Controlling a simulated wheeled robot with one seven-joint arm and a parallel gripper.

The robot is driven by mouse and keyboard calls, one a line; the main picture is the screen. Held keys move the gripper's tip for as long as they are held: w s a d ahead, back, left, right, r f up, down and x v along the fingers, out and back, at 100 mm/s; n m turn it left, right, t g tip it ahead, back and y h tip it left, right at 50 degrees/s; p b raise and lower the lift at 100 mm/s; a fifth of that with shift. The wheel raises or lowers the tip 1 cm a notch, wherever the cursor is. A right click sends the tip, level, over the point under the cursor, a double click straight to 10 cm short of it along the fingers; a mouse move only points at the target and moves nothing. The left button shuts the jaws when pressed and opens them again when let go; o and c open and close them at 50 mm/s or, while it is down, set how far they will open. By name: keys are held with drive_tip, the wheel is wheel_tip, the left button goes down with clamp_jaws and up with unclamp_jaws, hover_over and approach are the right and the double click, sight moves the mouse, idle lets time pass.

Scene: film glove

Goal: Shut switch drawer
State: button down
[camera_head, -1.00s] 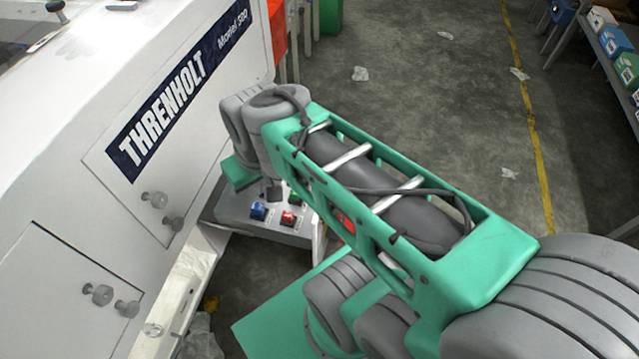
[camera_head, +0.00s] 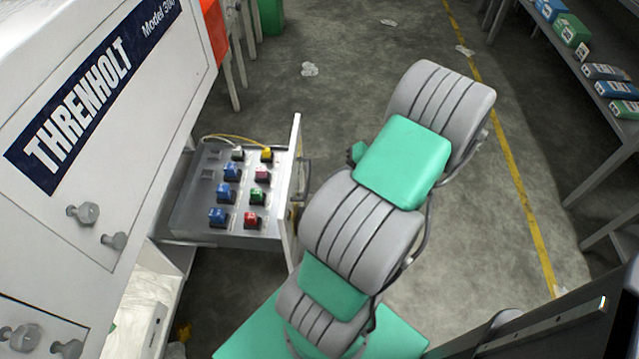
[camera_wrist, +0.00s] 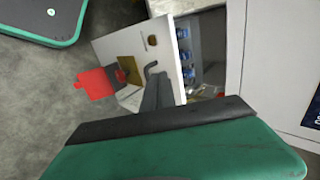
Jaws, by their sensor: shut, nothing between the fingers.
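The switch drawer (camera_head: 200,232) sticks out open from the white Threnholt machine, with several blue, red, green, yellow and white switches inside. Its white front panel (camera_head: 295,165) faces right. In the wrist view the drawer's front panel (camera_wrist: 112,48) shows at centre, with blue switches (camera_wrist: 184,55) behind it.
The white machine (camera_head: 150,110) with a blue sign fills the left. Knobs (camera_head: 85,213) stick out of its covers. A shelf with boxes (camera_head: 610,88) stands at right. Grey floor with a yellow line lies between, with scraps of litter.

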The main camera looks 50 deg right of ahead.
sight(288, 194)
drive_tip(key=x, duration=0.3)
drive_tip(key=r+x, duration=0.1)
drive_tip(key=x, duration=0.3)
drive_tip(key=w+a+b+x, duration=0.1)
drive_tip(key=x, duration=0.2)
drive_tip(key=shift+w+a+r, duration=0.1)
drive_tip(key=shift+w+a, duration=0.15)
drive_tip(key=shift+w, duration=0.05)
drive_tip(key=shift+w+a, duration=0.2)
drive_tip(key=shift+w, duration=0.05)
